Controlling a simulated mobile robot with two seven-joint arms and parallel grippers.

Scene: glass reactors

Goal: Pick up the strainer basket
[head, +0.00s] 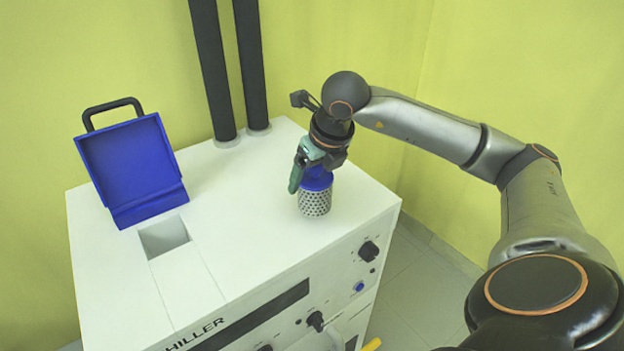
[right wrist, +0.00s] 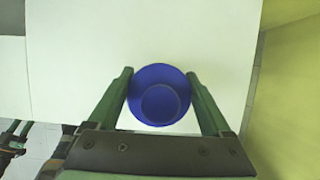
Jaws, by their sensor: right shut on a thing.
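The strainer basket (head: 314,202) is a perforated metal cylinder with a blue top, upright at the white chiller's top surface. My right gripper (head: 309,176) comes down on it from above and is shut on its blue top. In the right wrist view the round blue top (right wrist: 160,95) sits between the two green fingers of the gripper (right wrist: 160,92). I cannot tell whether the basket's bottom touches the surface.
The white chiller (head: 240,225) has an open blue lid (head: 130,165) beside a square opening (head: 163,236) at the left. Two black pipes (head: 230,70) rise at the back. Knobs (head: 369,251) stick out of the front. The top between lid and basket is clear.

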